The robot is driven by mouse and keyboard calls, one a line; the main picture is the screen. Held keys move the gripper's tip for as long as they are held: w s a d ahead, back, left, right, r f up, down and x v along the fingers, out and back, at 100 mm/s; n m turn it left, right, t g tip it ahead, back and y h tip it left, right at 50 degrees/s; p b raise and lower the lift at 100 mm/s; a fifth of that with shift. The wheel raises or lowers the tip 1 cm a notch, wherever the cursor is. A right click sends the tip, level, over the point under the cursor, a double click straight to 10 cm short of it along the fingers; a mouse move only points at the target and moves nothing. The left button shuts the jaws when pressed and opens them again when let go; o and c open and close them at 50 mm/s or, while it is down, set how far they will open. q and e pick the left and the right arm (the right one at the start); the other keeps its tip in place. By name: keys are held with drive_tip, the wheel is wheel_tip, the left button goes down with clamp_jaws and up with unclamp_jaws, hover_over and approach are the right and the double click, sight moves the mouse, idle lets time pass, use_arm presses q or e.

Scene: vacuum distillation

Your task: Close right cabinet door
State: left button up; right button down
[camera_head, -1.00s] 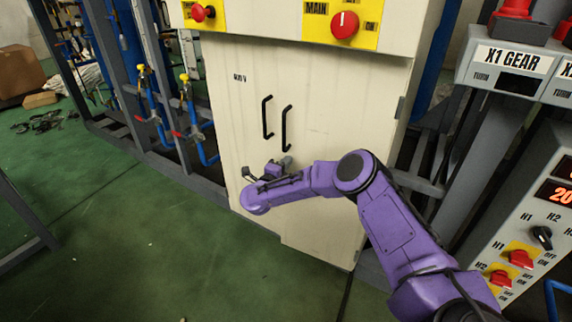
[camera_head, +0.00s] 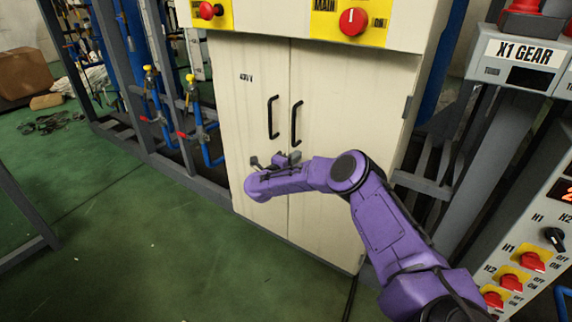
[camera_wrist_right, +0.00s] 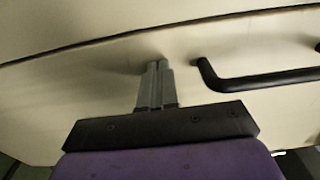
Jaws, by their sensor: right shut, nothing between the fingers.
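The right cabinet door (camera_head: 345,110) is a cream panel with a black bar handle (camera_head: 296,122). It stands almost flush with the left door (camera_head: 255,135), with a thin dark seam between them. My right gripper (camera_head: 291,158) is shut and empty, just below the handles near the seam. In the right wrist view its fingertips (camera_wrist_right: 158,66) are together against or very close to the cream panel; I cannot tell whether they touch. A black handle (camera_wrist_right: 258,80) lies to their right there. My left gripper is not in view.
Above the doors is a panel with a red MAIN switch (camera_head: 353,21). A grey control box (camera_head: 540,235) with red switches stands at the right, close to my right arm. Blue pipes with yellow-topped valves (camera_head: 191,85) stand left. The green floor (camera_head: 130,250) in front is clear.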

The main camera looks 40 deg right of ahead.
drive_tip(key=p+v, duration=0.2)
drive_tip(key=v, duration=1.2)
drive_tip(key=shift+s+p, duration=0.15)
drive_tip(key=shift+p, duration=0.25)
